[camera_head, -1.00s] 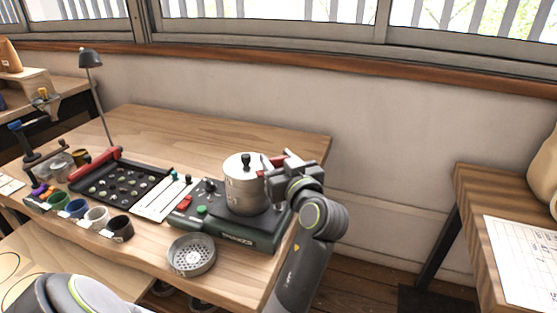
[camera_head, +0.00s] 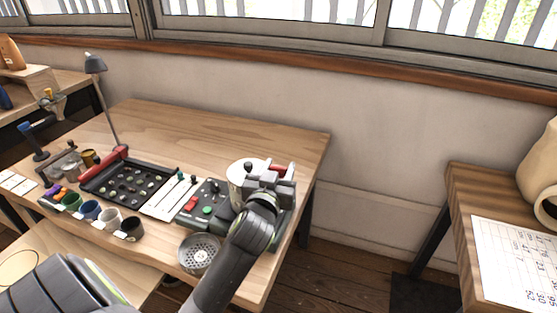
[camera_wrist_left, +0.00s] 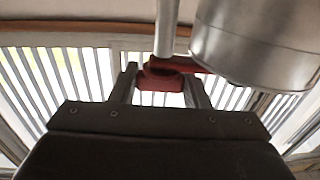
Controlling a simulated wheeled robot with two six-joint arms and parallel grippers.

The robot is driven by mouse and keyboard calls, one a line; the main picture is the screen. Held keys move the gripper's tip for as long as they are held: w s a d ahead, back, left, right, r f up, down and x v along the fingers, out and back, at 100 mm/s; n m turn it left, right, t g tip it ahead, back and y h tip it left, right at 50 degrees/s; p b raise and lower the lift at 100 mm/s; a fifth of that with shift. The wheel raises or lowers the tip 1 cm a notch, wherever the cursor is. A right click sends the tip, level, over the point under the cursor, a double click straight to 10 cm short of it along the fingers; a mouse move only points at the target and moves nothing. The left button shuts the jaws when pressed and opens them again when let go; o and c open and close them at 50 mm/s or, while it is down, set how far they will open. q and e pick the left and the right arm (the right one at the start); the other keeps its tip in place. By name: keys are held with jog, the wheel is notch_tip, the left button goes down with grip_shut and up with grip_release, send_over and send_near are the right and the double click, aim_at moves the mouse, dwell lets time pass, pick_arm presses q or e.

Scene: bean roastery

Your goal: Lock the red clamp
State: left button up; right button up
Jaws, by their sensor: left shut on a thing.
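The red clamp (camera_head: 283,167) is at the right side of the silver roasting drum (camera_head: 236,172), which stands on the dark green machine base (camera_head: 212,212). My left gripper (camera_head: 272,177) is at the drum's right side, shut on the clamp. In the left wrist view the clamp (camera_wrist_left: 160,80) sits between the two fingers, beside a metal post (camera_wrist_left: 167,30). The drum (camera_wrist_left: 255,42) is close by at upper right. My gripper and arm hide much of the drum and base in the head view. My right gripper is not seen.
A round perforated tray (camera_head: 199,255) stands at the table's front edge, close to my left arm. A black bean tray (camera_head: 125,187), a white sheet (camera_head: 172,197) and several small cups lie to the left. The table's back part (camera_head: 210,130) is clear.

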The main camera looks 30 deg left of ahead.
pick_arm(q)
jog(key=shift+r+m+t+h+p, duration=0.1)
jog(key=shift+m+t+h+p, duration=0.2)
jog(key=shift+m+h+p, duration=0.45)
jog(key=shift+b, duration=0.3)
jog(key=o, duration=1)
jog(key=shift+w, duration=0.1)
jog(key=p+v, duration=0.1)
jog(key=v, duration=1.6)
jog(key=shift+s+p, duration=0.3)
